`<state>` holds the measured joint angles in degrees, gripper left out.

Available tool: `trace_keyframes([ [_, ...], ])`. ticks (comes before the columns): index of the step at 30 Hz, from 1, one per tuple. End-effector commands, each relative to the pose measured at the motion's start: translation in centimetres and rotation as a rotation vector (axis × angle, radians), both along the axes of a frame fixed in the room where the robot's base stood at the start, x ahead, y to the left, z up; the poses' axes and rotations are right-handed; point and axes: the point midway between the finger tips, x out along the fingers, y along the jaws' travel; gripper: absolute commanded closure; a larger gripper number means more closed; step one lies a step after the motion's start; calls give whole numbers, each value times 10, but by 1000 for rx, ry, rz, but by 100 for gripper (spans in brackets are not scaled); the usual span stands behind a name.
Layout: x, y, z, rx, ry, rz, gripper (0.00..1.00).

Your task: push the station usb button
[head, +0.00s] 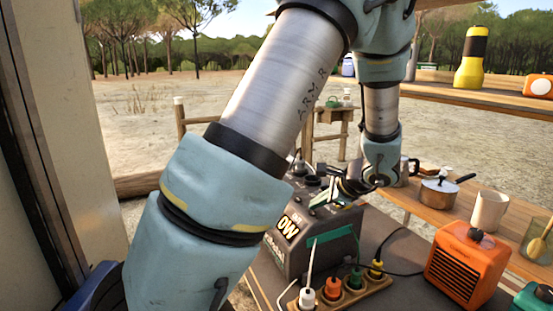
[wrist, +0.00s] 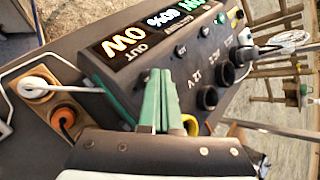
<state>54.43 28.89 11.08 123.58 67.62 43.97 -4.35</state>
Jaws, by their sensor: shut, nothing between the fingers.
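The power station (head: 290,255) is a dark grey box on the tailgate surface, with a lit "0W" display. In the wrist view its panel (wrist: 135,72) shows tilted, with "OUT 0W", a percent reading and a green display. Small round buttons (wrist: 181,50) sit below the displays, near large round 12 V sockets (wrist: 208,98). Which button is the USB one is too small to read. My gripper (head: 328,192) is over the station's top. Its green fingers (wrist: 165,78) are together and empty, in front of the panel near the buttons. Whether they touch it is unclear.
A wooden power strip (head: 345,300) with coloured plugs and cables lies before the station. An orange heater (head: 467,262) stands to its right. A pot (head: 440,192) and a mug (head: 489,210) stand on a wooden table behind. My arm covers the middle left.

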Motion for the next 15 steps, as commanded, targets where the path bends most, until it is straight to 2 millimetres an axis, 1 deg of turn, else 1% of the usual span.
trace_keyframes([
  [2,0,0,4,0,0,0,100],
  [11,0,0,5,0,0,0,100],
  [15,0,0,12,-1,0,1,100],
])
